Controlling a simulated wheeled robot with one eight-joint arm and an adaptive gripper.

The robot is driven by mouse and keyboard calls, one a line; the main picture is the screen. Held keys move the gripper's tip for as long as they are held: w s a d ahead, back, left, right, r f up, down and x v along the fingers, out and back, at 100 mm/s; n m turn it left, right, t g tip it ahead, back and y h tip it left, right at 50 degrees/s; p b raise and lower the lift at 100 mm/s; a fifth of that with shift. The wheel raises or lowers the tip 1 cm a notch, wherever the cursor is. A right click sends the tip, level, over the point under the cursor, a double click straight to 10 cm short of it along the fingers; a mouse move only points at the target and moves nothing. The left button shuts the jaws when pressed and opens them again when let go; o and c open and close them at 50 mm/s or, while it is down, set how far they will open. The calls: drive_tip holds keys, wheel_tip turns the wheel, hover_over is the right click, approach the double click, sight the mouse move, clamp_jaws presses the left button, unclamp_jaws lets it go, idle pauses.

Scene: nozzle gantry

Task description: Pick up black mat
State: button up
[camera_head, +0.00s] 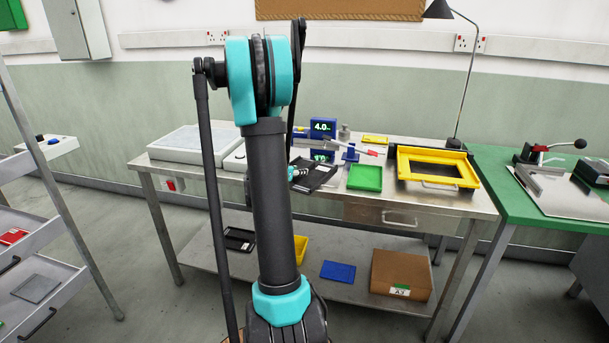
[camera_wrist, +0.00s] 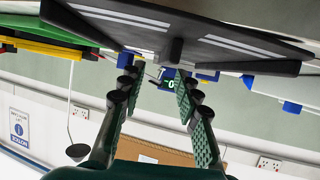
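A flat black piece, which looks like the black mat (camera_head: 322,173), is over the steel bench, partly behind my arm. In the wrist view the black mat (camera_wrist: 225,30) spans the top of the picture, with pale strips and a short dark rib in the middle. My gripper (camera_head: 297,173) is at its left side in the head view, mostly hidden by my arm. In the wrist view my gripper (camera_wrist: 157,78) has its two green-padded fingers apart, their tips near the rib. A gap shows between them. Whether they touch the mat cannot be told.
A green tray (camera_head: 365,177) and a yellow frame (camera_head: 479,180) with a dark inside stand to the right on the bench. Blue displays (camera_head: 323,127) are behind. A white-grey panel (camera_head: 188,142) is at the left. The lower shelf holds a cardboard box (camera_head: 402,270) and another black tray (camera_head: 239,239).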

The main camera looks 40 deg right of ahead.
drive_tip(key=shift+w+x, duration=0.15)
drive_tip(key=shift+x, duration=1.2)
drive_tip(key=shift+w+x, duration=0.2)
drive_tip(key=shift+x, duration=1.2)
drive_tip(key=shift+a+r, duration=0.1)
drive_tip(key=shift+a, duration=0.05)
clamp_jaws()
